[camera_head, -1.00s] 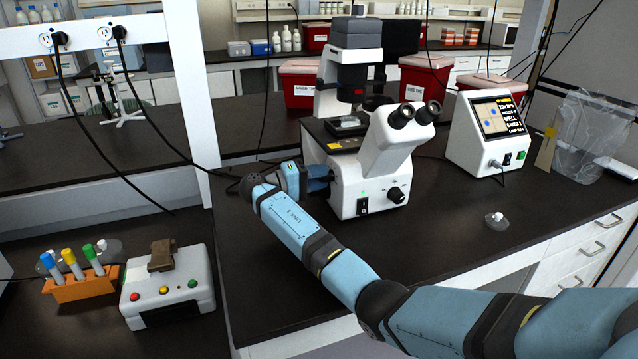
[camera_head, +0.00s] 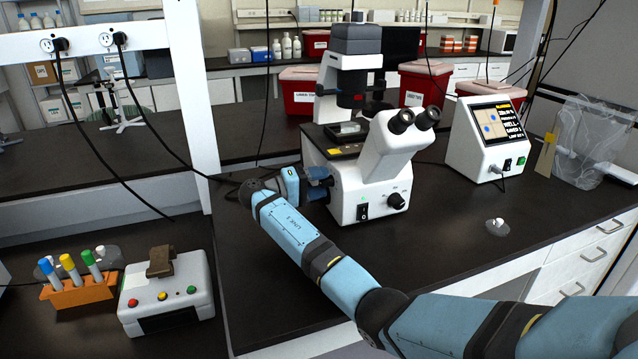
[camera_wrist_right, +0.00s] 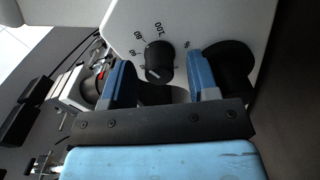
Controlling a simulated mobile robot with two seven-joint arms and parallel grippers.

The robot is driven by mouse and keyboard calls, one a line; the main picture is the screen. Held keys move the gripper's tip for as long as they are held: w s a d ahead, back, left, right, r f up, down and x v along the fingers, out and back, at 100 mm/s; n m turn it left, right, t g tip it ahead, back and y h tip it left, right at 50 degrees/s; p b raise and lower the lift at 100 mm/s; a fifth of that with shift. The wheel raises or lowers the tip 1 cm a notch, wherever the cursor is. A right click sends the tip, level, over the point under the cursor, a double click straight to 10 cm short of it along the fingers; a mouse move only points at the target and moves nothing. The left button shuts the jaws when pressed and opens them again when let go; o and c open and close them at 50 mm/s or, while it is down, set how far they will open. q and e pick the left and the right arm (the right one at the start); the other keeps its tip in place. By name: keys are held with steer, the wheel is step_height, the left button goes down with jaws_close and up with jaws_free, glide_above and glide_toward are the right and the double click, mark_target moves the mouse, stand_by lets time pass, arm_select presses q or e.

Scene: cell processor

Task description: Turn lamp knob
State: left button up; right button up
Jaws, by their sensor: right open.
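The white microscope (camera_head: 345,207) stands on the dark bench. In the right wrist view, a round black knob (camera_wrist_right: 159,62) with a printed number scale around it sits on a white panel (camera_wrist_right: 195,22). My right gripper (camera_wrist_right: 161,74) is open, with one blue finger on each side of the knob. I cannot tell whether the fingers touch it. In the head view, my right gripper (camera_head: 319,183) is at the left side of the microscope base, and the scaled knob does not show there. My left gripper is not in view.
Another black knob (camera_head: 396,201) is on the microscope's front. A white monitor box (camera_head: 484,150) stands to the right. An orange tube rack (camera_head: 82,292) and a white button box (camera_head: 165,296) are at lower left. Red bins (camera_head: 298,92) stand behind. The right front bench is mostly clear.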

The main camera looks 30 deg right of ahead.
arm_select(q)
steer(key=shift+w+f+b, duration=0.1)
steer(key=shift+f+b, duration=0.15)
steer(key=shift+b, duration=0.4)
arm_select(e)
steer(key=v, duration=1.4)
steer(key=shift+s, duration=0.1)
